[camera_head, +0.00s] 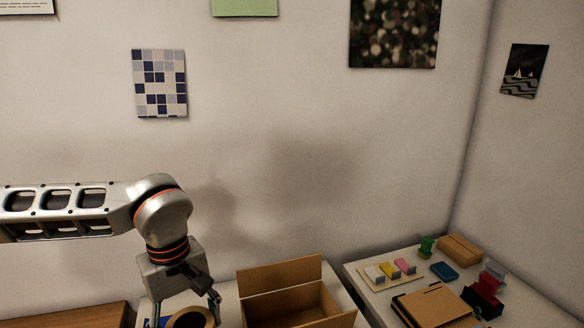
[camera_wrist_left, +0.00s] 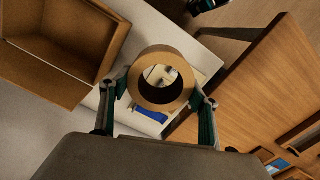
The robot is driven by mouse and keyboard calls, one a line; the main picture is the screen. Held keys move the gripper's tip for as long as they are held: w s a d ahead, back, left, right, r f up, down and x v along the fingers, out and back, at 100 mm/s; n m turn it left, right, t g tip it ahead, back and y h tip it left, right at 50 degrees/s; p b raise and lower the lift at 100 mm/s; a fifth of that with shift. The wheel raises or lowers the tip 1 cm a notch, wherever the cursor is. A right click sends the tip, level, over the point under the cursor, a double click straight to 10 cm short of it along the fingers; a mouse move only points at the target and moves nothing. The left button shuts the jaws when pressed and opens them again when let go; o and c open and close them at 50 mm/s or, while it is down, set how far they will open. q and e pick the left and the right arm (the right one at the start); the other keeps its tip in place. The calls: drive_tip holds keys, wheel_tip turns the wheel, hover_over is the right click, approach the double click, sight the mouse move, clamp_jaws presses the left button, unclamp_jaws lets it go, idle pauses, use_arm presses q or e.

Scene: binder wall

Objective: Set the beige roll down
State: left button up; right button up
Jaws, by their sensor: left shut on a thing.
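The beige roll (camera_wrist_left: 161,54) is a thick ring, held between the two fingers of my left gripper (camera_wrist_left: 161,88) in the left wrist view. The fingers press on its opposite sides, and the gripper is shut on it. In the head view the roll (camera_head: 176,314) shows at the bottom edge under my left gripper (camera_head: 193,302), partly cut off by the frame. My right gripper is not in view.
An open cardboard box (camera_head: 282,274) stands on the white table right of the roll. A blue item (camera_wrist_left: 150,113) lies beneath the roll. A second white table (camera_head: 375,291) at right holds a brown folder (camera_head: 434,306), sticky notes and red trays. A wooden surface (camera_wrist_left: 262,85) lies beside the table.

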use_arm(q)
drive_tip(key=s+a+f+m, duration=0.1)
drive_tip(key=a+f+m, duration=0.2)
drive_tip(key=a+m, duration=0.2)
drive_tip(key=shift+s+a+f+m, duration=0.15)
drive_tip(key=shift+a+m, duration=0.15)
drive_tip(key=shift+m, duration=1.1)
